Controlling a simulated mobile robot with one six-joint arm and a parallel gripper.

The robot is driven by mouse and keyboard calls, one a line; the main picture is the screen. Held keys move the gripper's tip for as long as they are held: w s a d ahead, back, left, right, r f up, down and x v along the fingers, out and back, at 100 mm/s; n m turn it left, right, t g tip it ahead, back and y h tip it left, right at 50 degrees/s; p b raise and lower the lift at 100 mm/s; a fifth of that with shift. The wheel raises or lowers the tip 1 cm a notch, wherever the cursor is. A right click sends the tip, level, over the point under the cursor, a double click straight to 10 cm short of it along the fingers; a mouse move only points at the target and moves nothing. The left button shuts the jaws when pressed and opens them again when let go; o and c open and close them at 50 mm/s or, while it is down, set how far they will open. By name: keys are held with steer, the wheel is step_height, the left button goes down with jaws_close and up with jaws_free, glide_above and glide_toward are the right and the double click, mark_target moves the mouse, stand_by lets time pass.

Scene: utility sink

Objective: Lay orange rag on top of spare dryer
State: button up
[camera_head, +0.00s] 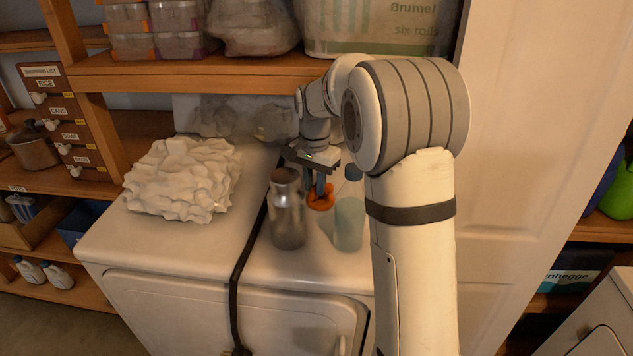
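The small orange rag (320,202) lies bunched on the top of a white appliance (190,245), right of its middle. My gripper (318,188) points down at the rag, with its bluish fingertips at or just above it. Whether the fingers are open or closed on the cloth is too small to tell. A corner of another white appliance (598,318) shows at the lower right. I cannot tell which of the two is the spare dryer. My arm crosses the right part of the first appliance and hides some of its top.
A crumpled white cloth pile (183,178) lies at the left. A dark strap (238,285) runs over the appliance. A wooden shelf (200,76) hangs above.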

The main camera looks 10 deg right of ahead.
mark_target(315, 187)
steer(key=o, duration=0.5)
steer(key=shift+c, duration=0.2)
step_height(315, 187, up, 12)
steer(key=shift+r, duration=0.2)
